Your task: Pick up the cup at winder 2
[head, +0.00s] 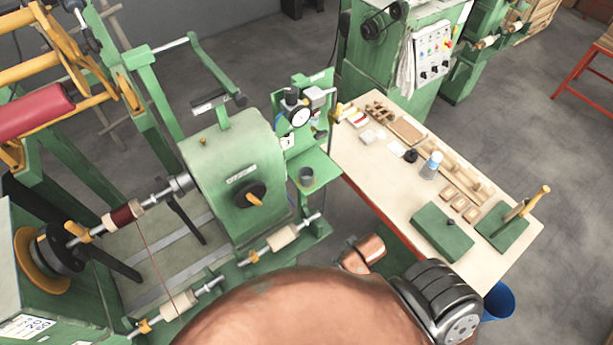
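A small dark grey cup (306,176) stands upright on the small green shelf (318,167) at the right side of the green winder (232,180), below a pressure gauge. Neither of my grippers can be made out in the head view. Copper-coloured and dark parts of my own body fill the bottom middle, apart from the cup in the picture. No label reading "winder 2" can be read.
A workbench (385,200) right of the winder holds a spray bottle (431,165), green blocks and small wooden parts. Spindles with spools (283,237) run along the winder's front. A blue bucket (498,301) stands by the bench. Grey floor lies open at right.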

